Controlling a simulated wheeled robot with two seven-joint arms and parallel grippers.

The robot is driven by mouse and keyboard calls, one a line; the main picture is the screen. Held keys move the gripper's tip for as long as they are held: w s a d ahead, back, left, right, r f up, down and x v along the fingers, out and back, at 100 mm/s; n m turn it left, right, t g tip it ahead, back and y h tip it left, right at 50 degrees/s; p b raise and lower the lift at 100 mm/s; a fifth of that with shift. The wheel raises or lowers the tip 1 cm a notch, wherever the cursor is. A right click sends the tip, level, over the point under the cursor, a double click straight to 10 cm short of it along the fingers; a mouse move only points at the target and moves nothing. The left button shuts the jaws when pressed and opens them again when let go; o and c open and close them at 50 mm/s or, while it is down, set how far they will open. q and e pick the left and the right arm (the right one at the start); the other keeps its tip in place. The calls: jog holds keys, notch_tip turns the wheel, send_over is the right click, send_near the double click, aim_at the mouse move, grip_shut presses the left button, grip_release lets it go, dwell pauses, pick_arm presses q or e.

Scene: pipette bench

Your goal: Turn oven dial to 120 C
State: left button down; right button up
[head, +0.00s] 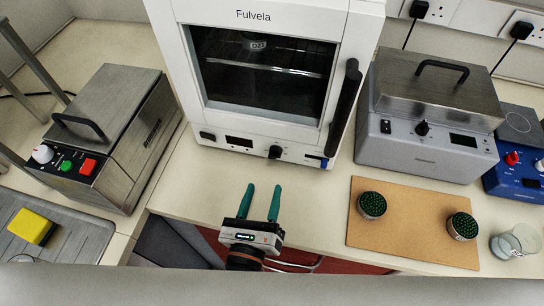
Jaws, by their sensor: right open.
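The oven (262,70) is white with "Fulvela" on its top, a dark glass window and a black vertical door handle (345,105) on the right. Its door looks shut. The oven dial (275,152) is a small black knob on the lower front panel, right of a dark display (239,142). The dial's marks are too small to read. My right gripper (261,190) has two green fingers, spread apart and empty, pointing at the oven from in front of the bench edge. It is below the dial in the picture and apart from it. My left gripper is not in view.
A grey steel bath (430,105) stands right of the oven, beside a blue hotplate (518,150). A cork mat (403,245) with two green-topped pots lies in front. A steel box with buttons (105,140) stands left. The bench strip before the oven is clear.

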aim_at(273, 157)
jog(key=w, duration=0.2)
jog(key=w+d+p, duration=0.1)
jog(key=w, duration=0.3)
jog(key=shift+w+d, duration=0.25)
jog(key=shift+w, duration=0.15)
jog(key=shift+w+d+p, duration=0.15)
jog(key=shift+w+p, duration=0.15)
jog(key=shift+w, duration=0.45)
jog(key=shift+c, duration=0.2)
jog(key=c, duration=1)
jog(key=shift+o, duration=0.2)
jog(key=shift+m, duration=0.3)
